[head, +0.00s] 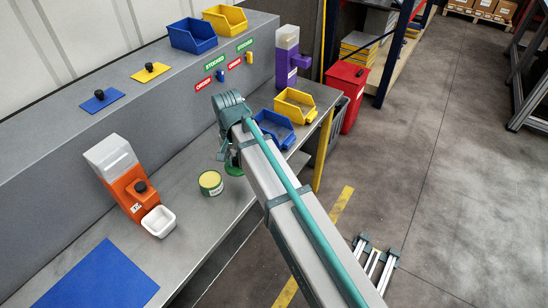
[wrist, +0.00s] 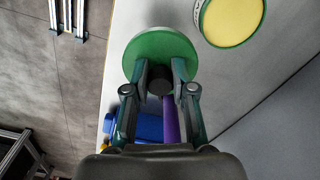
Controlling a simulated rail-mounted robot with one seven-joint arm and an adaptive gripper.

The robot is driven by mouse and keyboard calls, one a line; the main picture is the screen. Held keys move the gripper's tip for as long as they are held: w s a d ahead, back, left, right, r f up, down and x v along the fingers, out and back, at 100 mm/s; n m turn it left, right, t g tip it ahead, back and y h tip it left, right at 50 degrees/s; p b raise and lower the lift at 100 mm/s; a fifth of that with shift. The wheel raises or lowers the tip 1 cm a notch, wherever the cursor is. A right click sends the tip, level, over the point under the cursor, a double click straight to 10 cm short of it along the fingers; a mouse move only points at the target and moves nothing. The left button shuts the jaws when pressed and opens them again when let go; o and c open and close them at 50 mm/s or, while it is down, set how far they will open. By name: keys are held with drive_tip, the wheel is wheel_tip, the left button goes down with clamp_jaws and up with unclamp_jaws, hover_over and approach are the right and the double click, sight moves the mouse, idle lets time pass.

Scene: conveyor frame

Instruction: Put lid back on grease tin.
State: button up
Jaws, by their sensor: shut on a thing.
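The grease tin (head: 210,183) stands upright and open on the grey bench, green-sided with a white label and yellow grease inside. It also shows at the top right of the wrist view (wrist: 232,20). My gripper (wrist: 160,82) is shut on the black knob of the round green lid (wrist: 158,48). In the head view a bit of the lid (head: 234,171) shows below my arm, just right of the tin and apart from it. My arm hides the fingers there, and the lid's height above the bench is hard to tell.
An orange dispenser (head: 124,172) with a white cup (head: 158,221) stands left of the tin. A blue mat (head: 85,276) lies at the bench's near end. Blue (head: 274,128) and yellow (head: 295,105) bins and a purple dispenser (head: 287,62) are beyond my arm.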

drive_tip(key=a+m, duration=0.1)
drive_tip(key=a, duration=0.2)
drive_tip(key=s+a+r+m, duration=0.1)
drive_tip(key=a, duration=0.2)
drive_tip(key=a+r+m+p, duration=0.1)
drive_tip(key=a+m, duration=0.1)
drive_tip(key=shift+s+a, duration=0.25)
drive_tip(key=shift+a, duration=0.15)
drive_tip(key=shift+s+a+m, duration=0.1)
drive_tip(key=shift+a+m, duration=0.2)
drive_tip(key=shift+a, duration=0.2)
drive_tip(key=b, duration=0.3)
hover_over(209, 180)
drive_tip(key=shift+d+f, duration=0.1)
drive_tip(key=shift+f, duration=3.05)
drive_tip(key=shift+f+p, duration=0.15)
drive_tip(key=shift+p, duration=0.25)
drive_tip(key=o, duration=1)
